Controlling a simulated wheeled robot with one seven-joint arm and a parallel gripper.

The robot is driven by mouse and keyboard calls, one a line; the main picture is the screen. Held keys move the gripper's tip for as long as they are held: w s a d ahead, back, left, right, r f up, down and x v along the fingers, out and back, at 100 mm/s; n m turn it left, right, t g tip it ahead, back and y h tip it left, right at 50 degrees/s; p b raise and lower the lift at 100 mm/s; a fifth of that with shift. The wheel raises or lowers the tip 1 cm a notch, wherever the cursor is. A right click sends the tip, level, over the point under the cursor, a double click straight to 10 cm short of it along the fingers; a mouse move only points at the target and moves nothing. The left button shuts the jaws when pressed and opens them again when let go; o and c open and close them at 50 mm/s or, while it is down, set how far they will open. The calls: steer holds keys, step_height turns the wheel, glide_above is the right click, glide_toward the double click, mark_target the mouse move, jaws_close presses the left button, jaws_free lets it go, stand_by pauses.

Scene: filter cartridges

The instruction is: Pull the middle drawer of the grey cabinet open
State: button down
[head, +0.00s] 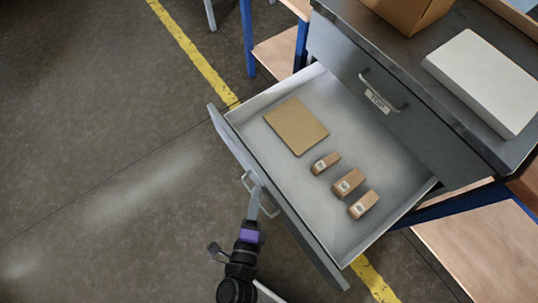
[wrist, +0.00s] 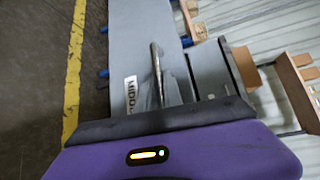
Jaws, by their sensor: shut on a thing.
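The grey cabinet (head: 430,140) stands at the upper right in the head view. Its middle drawer (head: 290,225) is pulled far out, and its inside shows. The drawer's bar handle (head: 248,183) is on its front face. My gripper (head: 256,196) is at this handle, shut on it. In the wrist view the handle (wrist: 157,75) rises from the drawer front beside a label (wrist: 131,95) that reads partly "MIDD". The fingertips are hidden there behind the purple gripper body. The top drawer (head: 400,105), labelled "TOP", is closed.
In the open drawer lie a flat tan square (head: 296,126) and several small brown labelled blocks, one of them in the middle (head: 348,182). A white box (head: 483,80) and a cardboard box (head: 410,10) stand on the cabinet top. The floor left of the drawer is clear.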

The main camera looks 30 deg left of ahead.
steer(key=shift+s+a, duration=0.25)
steer(key=shift+s, duration=0.5)
steer(key=c, duration=1.5)
jaws_free()
steer(key=shift+v, duration=3.9)
